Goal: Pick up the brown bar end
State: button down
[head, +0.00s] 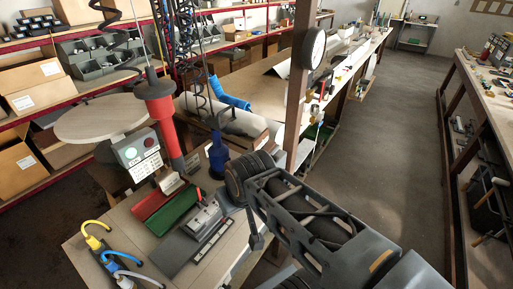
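I cannot clearly single out a brown bar end. A dark red-brown strip (158,196) lies on the workbench (118,222), beside a green strip (174,212). Both lie left of my arm, under the red hanging tool. My arm reaches in from the lower right over the bench edge, with its dark joint near the blue bottle. I cannot make out the fingers of my gripper, and the arm hides part of the bench.
A control box (138,153) with lit buttons stands behind the strips. A red tool (158,108) hangs above them. Yellow and blue connectors (100,252) sit at the front left corner. The right aisle floor (400,130) is clear.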

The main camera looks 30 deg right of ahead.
aim_at(262, 141)
jog(key=u, duration=0.55)
jog(key=k, duration=1.3)
jog(key=z, duration=0.15)
jog(key=i, duration=0.55)
jog(key=z, duration=0.75)
jog(key=i, duration=1.05)
jog(key=u, duration=0.35)
